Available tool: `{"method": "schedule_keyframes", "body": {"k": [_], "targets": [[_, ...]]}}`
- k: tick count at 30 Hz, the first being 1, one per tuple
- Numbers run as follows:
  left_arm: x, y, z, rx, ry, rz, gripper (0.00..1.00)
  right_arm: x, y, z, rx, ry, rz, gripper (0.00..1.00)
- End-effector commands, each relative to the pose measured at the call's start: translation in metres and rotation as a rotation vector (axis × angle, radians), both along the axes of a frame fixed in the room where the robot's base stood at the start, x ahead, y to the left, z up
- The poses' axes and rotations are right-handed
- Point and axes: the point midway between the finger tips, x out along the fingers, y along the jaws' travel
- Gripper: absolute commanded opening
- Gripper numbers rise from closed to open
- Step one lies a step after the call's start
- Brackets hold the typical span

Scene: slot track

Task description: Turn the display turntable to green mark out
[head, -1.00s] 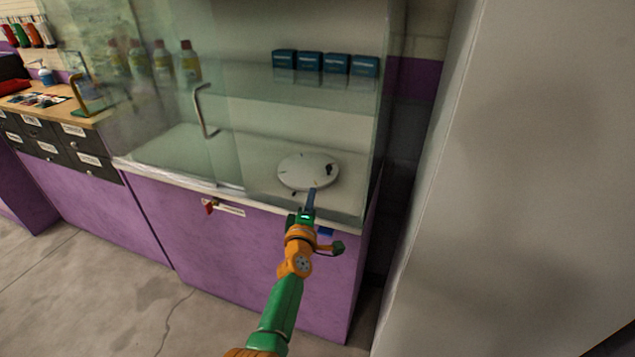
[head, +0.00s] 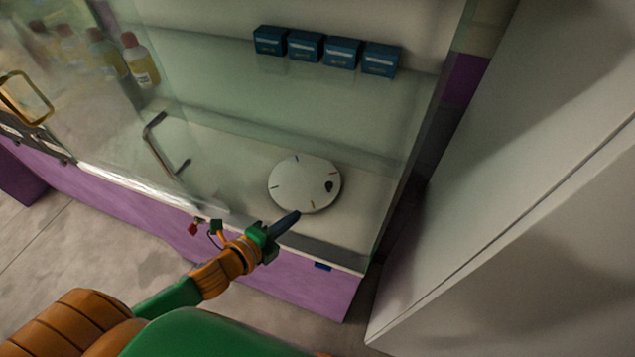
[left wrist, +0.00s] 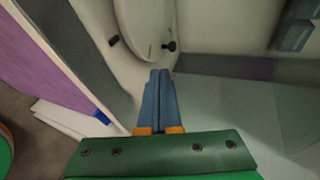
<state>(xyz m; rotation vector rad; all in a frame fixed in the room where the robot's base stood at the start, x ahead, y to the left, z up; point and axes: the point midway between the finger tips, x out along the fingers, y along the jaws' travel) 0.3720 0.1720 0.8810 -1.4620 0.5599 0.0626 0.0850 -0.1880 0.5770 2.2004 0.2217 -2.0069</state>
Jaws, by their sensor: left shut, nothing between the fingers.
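The display turntable (head: 290,190) is a white round disc on the pale floor of the glass display case. Small coloured marks sit around its rim, and a dark knob (head: 329,186) stands near its right edge. My left gripper (head: 297,214) is shut and empty, its dark blue fingers pointing at the disc's front edge. In the left wrist view the turntable (left wrist: 150,22) is partly cut off at the top, with the knob (left wrist: 169,46) just beyond the fingertips (left wrist: 159,72). The fingers look apart from the knob. My right gripper is not in view.
A glass sliding door with a metal handle (head: 158,146) covers the case's left part. Blue boxes (head: 324,50) stand on the upper shelf, bottles (head: 140,62) at the left. A large pale panel (head: 500,190) bounds the right. A red tag (head: 193,228) hangs at the front.

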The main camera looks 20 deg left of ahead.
Motion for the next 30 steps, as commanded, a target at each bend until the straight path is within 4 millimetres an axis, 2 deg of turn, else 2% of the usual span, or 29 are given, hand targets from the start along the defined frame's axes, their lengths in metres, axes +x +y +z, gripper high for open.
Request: {"method": "schedule_keyframes", "body": {"k": [3, 10, 15, 21, 30], "targets": [[0.025, -0.007, -0.009, -0.003, -0.005, 0.003, 0.00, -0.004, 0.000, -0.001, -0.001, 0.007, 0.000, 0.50], [0.068, -0.022, -0.029, -0.004, -0.004, 0.004, 0.00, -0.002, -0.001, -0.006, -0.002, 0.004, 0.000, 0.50], [0.093, -0.030, -0.023, -0.005, -0.003, 0.004, 0.00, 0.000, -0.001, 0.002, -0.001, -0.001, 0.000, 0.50], [0.103, -0.033, -0.022, -0.005, -0.001, 0.004, 0.00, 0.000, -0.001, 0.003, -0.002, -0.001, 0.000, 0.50], [0.103, -0.034, -0.023, -0.006, 0.000, 0.006, 0.00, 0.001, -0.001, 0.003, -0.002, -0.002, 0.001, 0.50]]}}
